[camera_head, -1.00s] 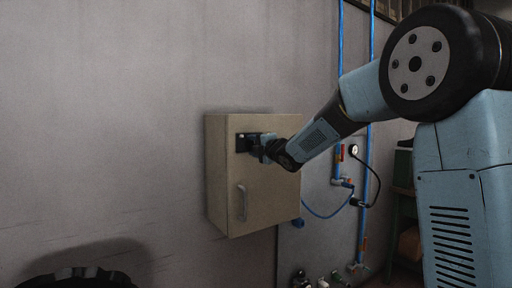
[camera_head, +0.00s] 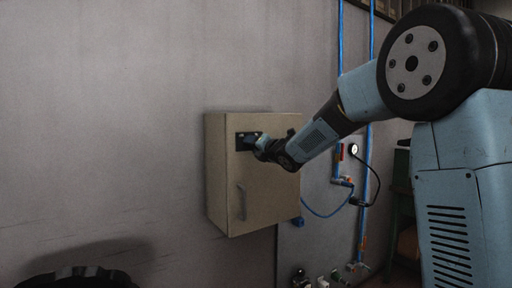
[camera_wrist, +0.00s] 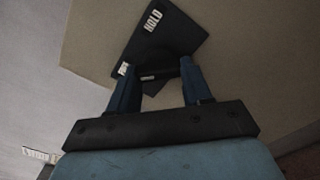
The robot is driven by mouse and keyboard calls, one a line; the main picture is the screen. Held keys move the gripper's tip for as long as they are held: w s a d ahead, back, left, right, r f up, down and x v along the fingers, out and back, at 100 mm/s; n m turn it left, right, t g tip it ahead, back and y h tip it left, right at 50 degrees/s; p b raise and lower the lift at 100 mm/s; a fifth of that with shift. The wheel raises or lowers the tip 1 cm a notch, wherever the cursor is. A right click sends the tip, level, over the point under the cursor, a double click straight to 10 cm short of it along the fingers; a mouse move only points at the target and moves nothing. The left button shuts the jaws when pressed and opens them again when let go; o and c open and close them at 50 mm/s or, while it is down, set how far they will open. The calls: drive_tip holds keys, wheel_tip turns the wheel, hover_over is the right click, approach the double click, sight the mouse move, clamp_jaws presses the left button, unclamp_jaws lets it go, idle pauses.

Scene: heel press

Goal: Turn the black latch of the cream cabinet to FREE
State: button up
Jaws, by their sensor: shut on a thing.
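The cream cabinet (camera_head: 270,195) hangs on the grey wall with its door shut. A black latch plate (camera_head: 242,140) sits at the upper left of its door. In the wrist view the plate (camera_wrist: 172,42) looks tilted and carries a white HOLD label (camera_wrist: 152,20) and a smaller pale label (camera_wrist: 123,69). My gripper (camera_head: 259,145) is at the plate. In the wrist view its two blue fingers (camera_wrist: 158,72) are shut on the black latch (camera_wrist: 154,87), which shows only partly between them. I cannot read the latch's exact pointing direction.
A grey handle (camera_head: 241,202) stands out from the lower left of the door. Blue pipes (camera_head: 364,190) and a gauge (camera_head: 353,149) are on the wall to the right of the cabinet. The wall left of the cabinet is bare.

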drive_tip(key=shift+f, duration=0.4)
drive_tip(key=o, duration=1)
drive_tip(key=shift+r, duration=0.2)
drive_tip(key=shift+o, duration=0.2)
drive_tip(key=v, duration=1.3)
drive_tip(key=shift+s+d, duration=0.25)
